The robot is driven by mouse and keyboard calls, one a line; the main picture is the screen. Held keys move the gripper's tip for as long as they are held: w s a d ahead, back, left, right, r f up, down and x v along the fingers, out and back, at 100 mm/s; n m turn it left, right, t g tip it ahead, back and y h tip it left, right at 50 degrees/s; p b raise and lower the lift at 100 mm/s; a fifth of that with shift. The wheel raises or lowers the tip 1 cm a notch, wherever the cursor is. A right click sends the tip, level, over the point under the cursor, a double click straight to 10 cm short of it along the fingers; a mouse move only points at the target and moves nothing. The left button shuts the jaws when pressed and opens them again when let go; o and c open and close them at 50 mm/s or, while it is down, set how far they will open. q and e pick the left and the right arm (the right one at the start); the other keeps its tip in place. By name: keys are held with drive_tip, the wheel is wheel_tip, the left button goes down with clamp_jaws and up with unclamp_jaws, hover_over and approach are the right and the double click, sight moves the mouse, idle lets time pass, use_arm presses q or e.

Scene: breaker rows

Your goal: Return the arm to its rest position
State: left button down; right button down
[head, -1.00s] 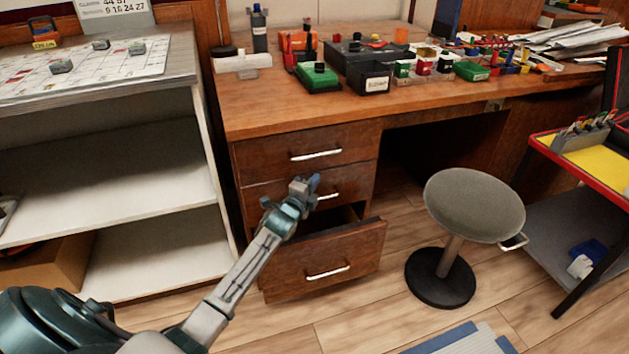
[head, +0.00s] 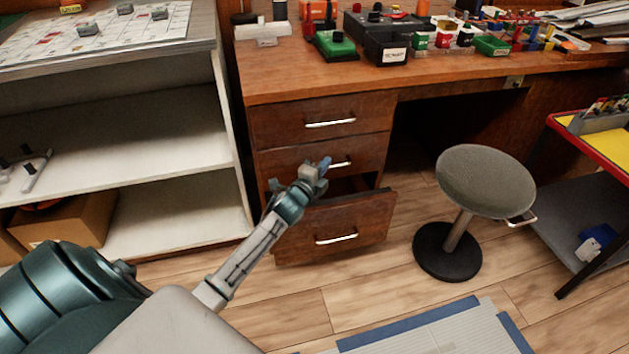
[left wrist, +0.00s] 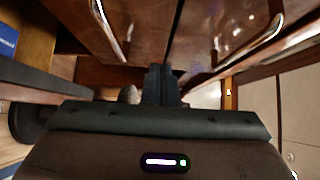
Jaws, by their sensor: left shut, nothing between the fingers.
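My left arm reaches in from the lower left in the head view. Its gripper (head: 318,168) is shut and empty, in front of the middle drawer (head: 290,165) of the wooden desk and above the pulled-out bottom drawer (head: 315,232). The left wrist view shows the dark fingers (left wrist: 160,84) pressed together, with drawer fronts and metal handles (left wrist: 108,28) close beyond them. My right gripper shows in neither view.
A round grey stool (head: 485,180) stands right of the drawers. A white shelf unit (head: 165,130) is on the left. A trolley (head: 570,215) is at the right. The desk top (head: 290,75) holds several boxes and parts.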

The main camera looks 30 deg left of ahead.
use_arm(q)
drive_tip(key=s, duration=0.6)
drive_tip(key=shift+s+d+r+b, duration=0.2)
drive_tip(key=shift+s+d+b, duration=0.05)
drive_tip(key=shift+d+b, duration=0.2)
